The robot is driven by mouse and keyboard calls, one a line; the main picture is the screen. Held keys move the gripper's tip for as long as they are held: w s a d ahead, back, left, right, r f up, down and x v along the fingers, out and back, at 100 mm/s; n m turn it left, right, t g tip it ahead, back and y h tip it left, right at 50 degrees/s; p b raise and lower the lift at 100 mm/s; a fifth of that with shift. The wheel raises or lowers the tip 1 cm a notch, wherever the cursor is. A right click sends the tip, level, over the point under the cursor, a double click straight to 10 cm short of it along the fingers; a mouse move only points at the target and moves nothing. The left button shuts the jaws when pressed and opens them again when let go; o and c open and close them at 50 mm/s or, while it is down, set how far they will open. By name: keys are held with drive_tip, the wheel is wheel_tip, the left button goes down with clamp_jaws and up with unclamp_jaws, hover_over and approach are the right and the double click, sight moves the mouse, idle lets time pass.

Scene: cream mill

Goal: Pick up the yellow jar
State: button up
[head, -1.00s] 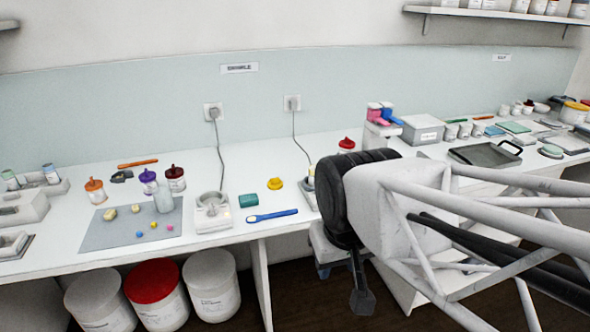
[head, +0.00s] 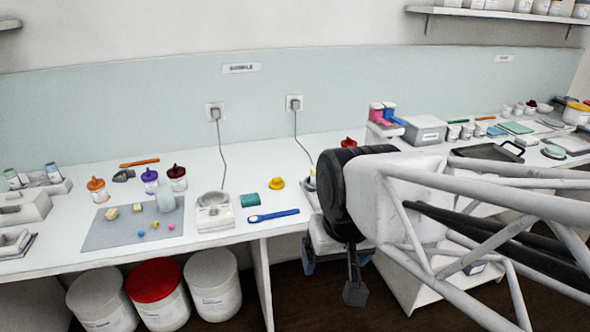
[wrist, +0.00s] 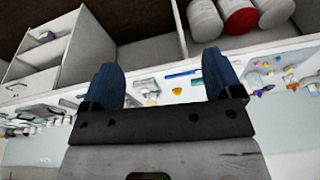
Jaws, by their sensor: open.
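A small yellow object (head: 277,183), the clearest yellow thing on the near bench, stands behind a blue-handled tool. It is too small to tell whether it is a jar. It also shows in the wrist view (wrist: 177,91), between my fingers and apart from them. My gripper (head: 332,262) is in front of the bench's front edge, right of the yellow object, partly hidden by my arm. In the wrist view my gripper (wrist: 163,76) has two blue fingers wide apart, with nothing held between them.
A grey mat (head: 115,236) with small pieces lies left. Large tubs (head: 158,300) stand under the bench. A cable hangs behind the yellow object.

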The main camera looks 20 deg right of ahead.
drive_tip(key=w+a+f+m+y, duration=0.1)
drive_tip(key=w+m+y, duration=0.3)
drive_tip(key=w+m, duration=0.55)
drive_tip(key=m+t+y, duration=0.4)
drive_tip(key=m, duration=0.7)
hover_over(324, 172)
drive_tip(key=s+a, duration=0.8)
drive_tip(key=s, duration=0.5)
wheel_tip(324, 172, down, 6)
drive_tip(key=w+d+f+m+t, duration=0.1)
drive_tip(key=w+d+f+m, duration=0.1)
drive_tip(key=w+d, duration=0.1)
drive_tip(key=w+d+f+m+t, duration=0.2)
drive_tip(key=w+d+m, duration=0.1)
drive_tip(key=d, duration=0.1)
drive_tip(key=w+d+f+m+t, duration=0.1)
drive_tip(key=w+d+f+m, duration=0.1)
drive_tip(key=w+d, duration=0.1)
drive_tip(key=shift+w+d, duration=0.2)
drive_tip(key=shift+d, duration=0.05)
drive_tip(key=shift+h, duration=0.3)
drive_tip(key=shift+x, duration=1.35)
drive_tip(key=shift+w, duration=0.1)
drive_tip(key=shift+x, duration=2.5)
